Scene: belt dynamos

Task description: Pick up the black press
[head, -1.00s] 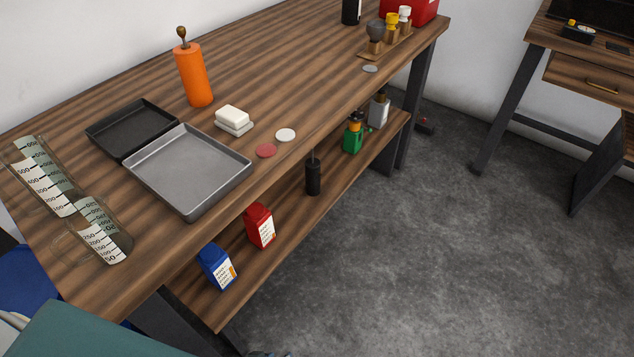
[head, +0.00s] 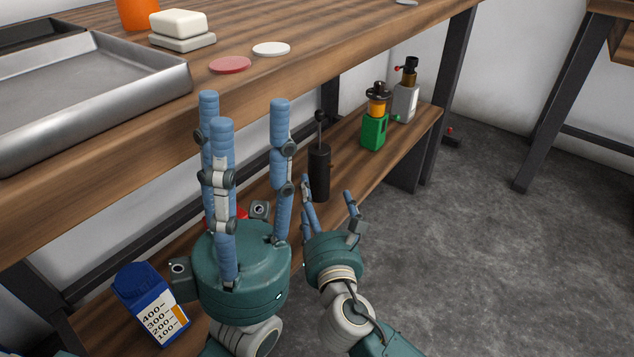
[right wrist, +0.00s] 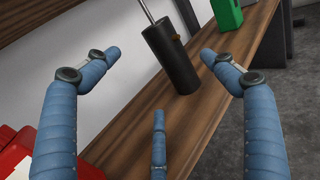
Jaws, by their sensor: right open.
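The black press (head: 319,172), a dark upright cylinder with a thin rod and knob on top, stands on the lower shelf. It also shows in the right wrist view (right wrist: 172,58), ahead of and between my spread fingers. My right gripper (head: 327,188) is open and empty, just in front of the press in the head view. Its blue fingers also show in the right wrist view (right wrist: 160,75), apart from the press. My left gripper (head: 243,105) is open and empty, fingers upright, left of the press and in front of the table's edge.
A green press (head: 374,131) and a grey one (head: 404,103) stand farther along the lower shelf (head: 352,172). A blue carton (head: 150,303) stands at its near end; a red carton (right wrist: 22,155) is partly hidden. The tabletop (head: 330,50) overhangs the shelf. Floor at right is clear.

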